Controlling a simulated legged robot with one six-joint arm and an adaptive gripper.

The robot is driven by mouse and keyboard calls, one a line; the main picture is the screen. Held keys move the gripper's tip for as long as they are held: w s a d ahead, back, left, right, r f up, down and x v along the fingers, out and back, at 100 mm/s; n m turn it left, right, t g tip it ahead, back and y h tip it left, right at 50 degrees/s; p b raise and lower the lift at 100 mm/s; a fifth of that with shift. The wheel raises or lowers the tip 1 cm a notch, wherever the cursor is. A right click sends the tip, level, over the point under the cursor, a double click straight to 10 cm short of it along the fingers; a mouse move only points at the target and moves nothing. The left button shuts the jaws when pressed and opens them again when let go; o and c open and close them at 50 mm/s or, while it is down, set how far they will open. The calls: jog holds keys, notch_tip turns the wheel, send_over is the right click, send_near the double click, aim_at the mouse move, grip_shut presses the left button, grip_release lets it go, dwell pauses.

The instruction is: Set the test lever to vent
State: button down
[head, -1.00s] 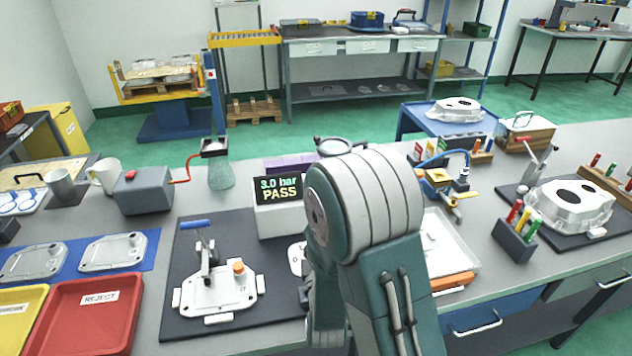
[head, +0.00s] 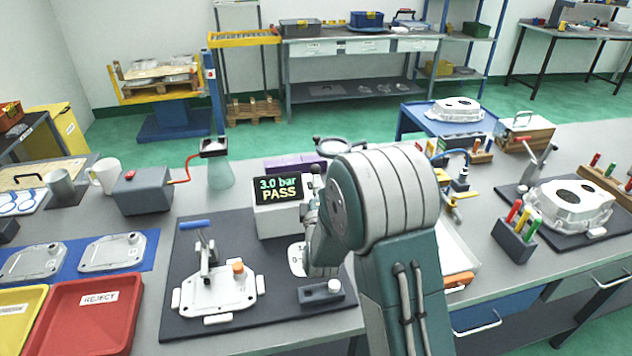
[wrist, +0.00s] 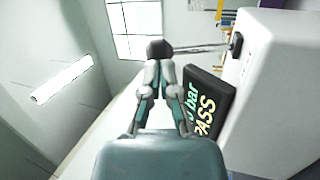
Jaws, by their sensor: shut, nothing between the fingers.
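The tester (head: 272,224) is a white box with a dark display reading 3.0 bar PASS, left of my arm in the head view. In the wrist view its white body (wrist: 285,95) fills the right side, with the display (wrist: 208,105) tilted. A thin metal lever (wrist: 200,47) with a dark knob extends left from a black pivot on the box. My gripper (wrist: 158,68) is shut and empty, its fingertips close to the knob in the picture. I cannot tell whether they touch. In the head view the lever is not clear beside my arm. No vent marking is readable.
A clamp fixture (head: 215,290) holding a casting stands on the dark mat, left of my arm. A small block with a white button (head: 322,290) lies at the mat's right. A grey box (head: 143,190) and a flask (head: 221,172) stand left of the tester.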

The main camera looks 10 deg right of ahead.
jog(key=shift+w+r, duration=0.1)
jog(key=shift+w, duration=0.25)
